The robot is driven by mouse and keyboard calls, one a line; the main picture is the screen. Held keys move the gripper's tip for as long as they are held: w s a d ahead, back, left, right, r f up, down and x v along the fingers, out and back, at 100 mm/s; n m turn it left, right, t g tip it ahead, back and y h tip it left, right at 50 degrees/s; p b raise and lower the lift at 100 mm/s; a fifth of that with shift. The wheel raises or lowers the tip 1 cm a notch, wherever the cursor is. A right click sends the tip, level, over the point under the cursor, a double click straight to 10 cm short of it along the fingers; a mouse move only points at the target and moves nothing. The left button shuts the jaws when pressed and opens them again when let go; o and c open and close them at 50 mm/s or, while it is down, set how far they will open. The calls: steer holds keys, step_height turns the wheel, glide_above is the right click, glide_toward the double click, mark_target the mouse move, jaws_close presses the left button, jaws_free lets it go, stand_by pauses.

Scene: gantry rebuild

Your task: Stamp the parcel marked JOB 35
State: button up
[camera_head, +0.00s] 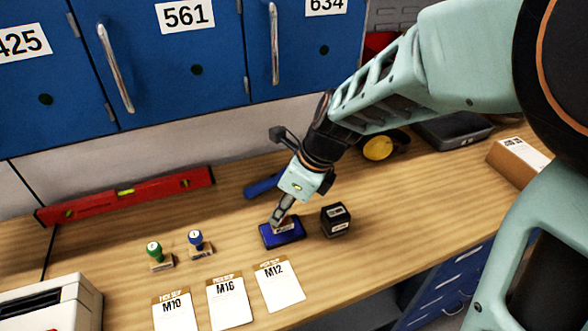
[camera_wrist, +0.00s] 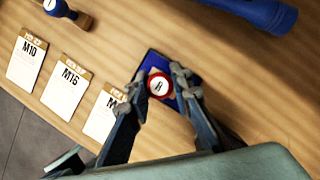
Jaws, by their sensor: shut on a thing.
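My gripper (camera_head: 281,216) is shut on a stamp with a round, red-rimmed knob (camera_wrist: 158,86), lettered on its white top. In the head view the fingers hide most of the stamp; its base is at the blue ink pad (camera_head: 292,238). The pad also shows in the wrist view (camera_wrist: 152,60), under the stamp; I cannot tell whether they touch. A brown parcel (camera_head: 507,165) with a white label lies at the right of the bench; its print is too small to read surely. A green-knobbed stamp (camera_head: 154,251) and a blue-knobbed stamp (camera_head: 196,240) stand left.
A black block (camera_head: 336,220) stands close right of the pad. Cards M10 (camera_head: 174,312), M16 (camera_head: 229,303) and M12 (camera_head: 279,287) lie in front. A red level (camera_head: 128,194), blue torch (camera_head: 262,187), yellow-faced tape measure (camera_head: 378,148) and dark case (camera_head: 450,128) lie behind.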

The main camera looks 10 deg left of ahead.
steer(key=shift+r+p, duration=2.75)
steer(key=shift+r, duration=0.35)
steer(key=shift+f, duration=0.15)
